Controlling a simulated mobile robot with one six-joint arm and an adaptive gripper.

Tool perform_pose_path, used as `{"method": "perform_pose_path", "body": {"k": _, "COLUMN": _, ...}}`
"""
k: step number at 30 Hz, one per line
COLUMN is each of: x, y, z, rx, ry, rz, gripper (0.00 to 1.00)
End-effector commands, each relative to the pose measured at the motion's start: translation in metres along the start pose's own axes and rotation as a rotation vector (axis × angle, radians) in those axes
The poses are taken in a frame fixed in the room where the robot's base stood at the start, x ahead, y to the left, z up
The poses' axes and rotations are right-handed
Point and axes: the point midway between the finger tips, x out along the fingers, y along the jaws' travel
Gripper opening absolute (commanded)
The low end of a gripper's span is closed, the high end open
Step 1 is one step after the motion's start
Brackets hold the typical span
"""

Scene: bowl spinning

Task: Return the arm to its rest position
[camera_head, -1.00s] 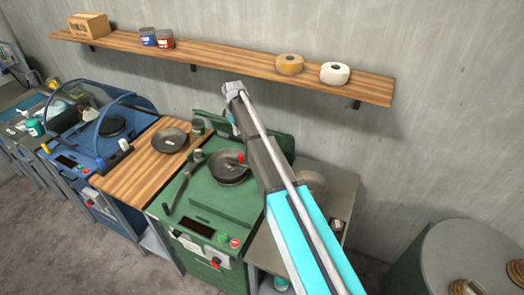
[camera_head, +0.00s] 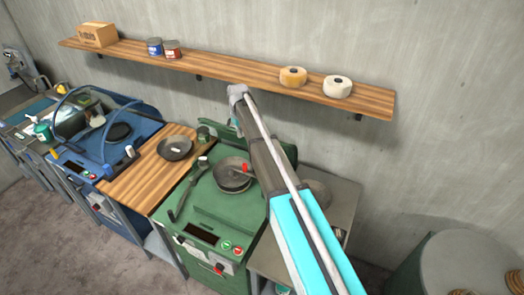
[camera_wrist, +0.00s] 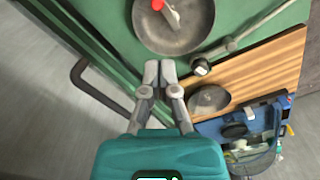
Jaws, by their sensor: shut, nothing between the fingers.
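My arm (camera_head: 300,235), turquoise and grey, reaches up from the bottom of the head view across the right side of the green machine (camera_head: 205,210). My gripper (camera_wrist: 160,72) shows in the wrist view with its grey fingers together and nothing between them. The fingertips appear just below a dark metal bowl (camera_wrist: 180,35) on the green machine. A red-tipped piece (camera_wrist: 165,10) shows at that bowl. The bowl also shows in the head view (camera_head: 232,180), left of my arm.
A wooden board (camera_head: 140,185) with a small dark bowl (camera_head: 174,148) lies left of the green machine. A blue machine (camera_head: 105,150) stands further left. A wall shelf (camera_head: 230,75) with tins, rolls and a box runs behind. A round drum (camera_head: 470,255) stands at right.

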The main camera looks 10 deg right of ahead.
Motion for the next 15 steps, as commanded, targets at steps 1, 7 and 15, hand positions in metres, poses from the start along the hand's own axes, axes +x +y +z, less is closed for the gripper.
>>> {"method": "perform_pose_path", "body": {"k": 1, "x": 0.001, "y": 0.000, "z": 0.002, "rx": 0.001, "ry": 0.000, "rz": 0.000, "gripper": 0.00}}
{"method": "perform_pose_path", "body": {"k": 7, "x": 0.014, "y": 0.000, "z": 0.029, "rx": 0.029, "ry": 0.000, "rz": 0.000, "gripper": 0.00}}
{"method": "perform_pose_path", "body": {"k": 15, "x": 0.052, "y": -0.002, "z": 0.113, "rx": 0.125, "ry": 0.000, "rz": 0.000, "gripper": 0.00}}
